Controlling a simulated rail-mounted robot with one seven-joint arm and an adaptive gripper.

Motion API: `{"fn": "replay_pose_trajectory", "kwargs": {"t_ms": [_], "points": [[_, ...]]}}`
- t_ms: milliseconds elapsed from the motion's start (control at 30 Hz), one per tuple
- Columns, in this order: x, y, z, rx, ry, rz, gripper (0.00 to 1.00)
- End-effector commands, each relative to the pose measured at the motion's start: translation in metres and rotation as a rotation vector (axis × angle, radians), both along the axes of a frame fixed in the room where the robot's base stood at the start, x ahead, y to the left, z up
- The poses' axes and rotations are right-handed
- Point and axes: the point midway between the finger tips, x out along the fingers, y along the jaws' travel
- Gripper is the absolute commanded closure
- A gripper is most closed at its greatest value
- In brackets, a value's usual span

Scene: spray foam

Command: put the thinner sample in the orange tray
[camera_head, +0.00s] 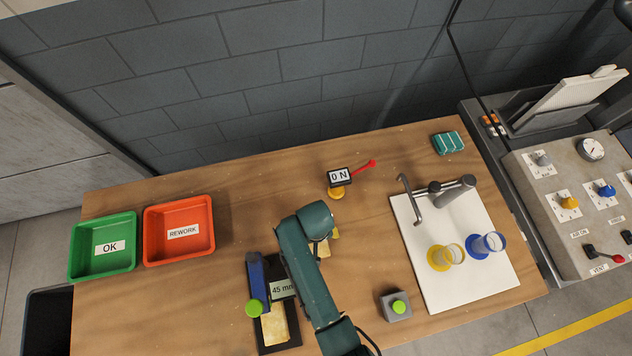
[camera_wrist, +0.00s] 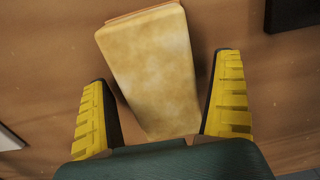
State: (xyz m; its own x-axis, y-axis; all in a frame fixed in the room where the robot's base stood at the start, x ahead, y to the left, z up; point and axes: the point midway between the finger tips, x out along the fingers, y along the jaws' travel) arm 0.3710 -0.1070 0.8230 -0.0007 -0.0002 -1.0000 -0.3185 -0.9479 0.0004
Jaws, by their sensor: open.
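A pale yellow foam sample (camera_wrist: 150,55) lies on the wooden table between the two yellow fingers of my gripper (camera_wrist: 162,72) in the wrist view. The fingers are spread, with a gap on each side of it. In the head view this sample (camera_head: 325,250) is mostly hidden by my arm. A second yellow foam sample (camera_head: 274,326) lies on the black base of a blue gauge (camera_head: 257,275) that reads 45 mm. I cannot tell which sample is thinner. The orange tray (camera_head: 149,222), labelled REWORK, is empty at the left.
A green OK tray (camera_head: 75,245) stands left of the orange one. A 0 N force gauge (camera_head: 339,177) stands behind my arm. A grey button box (camera_head: 396,306) is at the right, near a white board (camera_head: 490,290) with a tap and cups. Table between orange tray and gauge is clear.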

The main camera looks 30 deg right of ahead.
Motion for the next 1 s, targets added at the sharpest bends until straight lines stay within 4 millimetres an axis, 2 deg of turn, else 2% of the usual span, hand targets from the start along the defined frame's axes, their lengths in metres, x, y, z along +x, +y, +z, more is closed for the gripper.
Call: {"fn": "replay_pose_trajectory", "kwargs": {"t_ms": [167,500,533,767,867,1000], "points": [[0.000,0.000,0.001,0.000,-0.001,0.000,0.06],[0.000,0.000,0.001,0.000,-0.001,0.000,0.71],[0.000,0.000,0.001,0.000,-0.001,0.000,0.74],[0.001,0.000,0.004,-0.001,-0.003,0.000,0.75],[0.002,0.000,0.019,-0.001,-0.005,0.000,0.75],[0.002,0.000,0.053,-0.002,-0.008,0.000,0.75]]}}
